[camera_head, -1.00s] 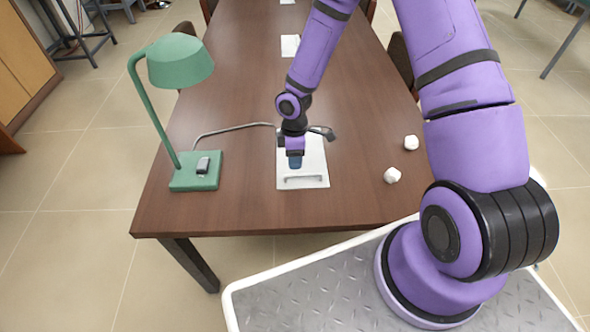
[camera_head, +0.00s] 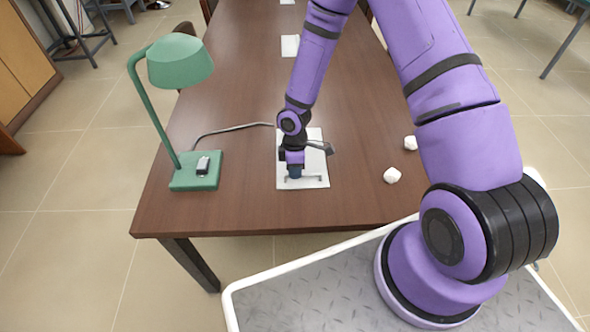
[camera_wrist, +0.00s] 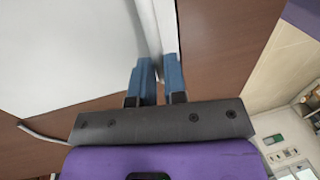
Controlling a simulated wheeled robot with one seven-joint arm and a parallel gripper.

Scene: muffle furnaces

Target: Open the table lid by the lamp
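The table lid (camera_head: 312,150) is a white panel lying flat in the brown table top, to the right of the lamp (camera_head: 180,62). A grey bar handle (camera_head: 312,178) runs along its near edge. My gripper (camera_head: 294,176) points down at the left part of the handle and hides some of it. In the wrist view, the two blue fingertips (camera_wrist: 158,68) stand a little apart at the pale handle strip (camera_wrist: 162,25), beside the white lid (camera_wrist: 60,50). The handle appears to lie between them; firm contact is not visible.
The green lamp stands on its base (camera_head: 190,180) at the table's left, with a cable running behind the lid. Two small white lumps (camera_head: 391,175) (camera_head: 410,143) lie to the right. Another white panel (camera_head: 290,46) is farther back on the table.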

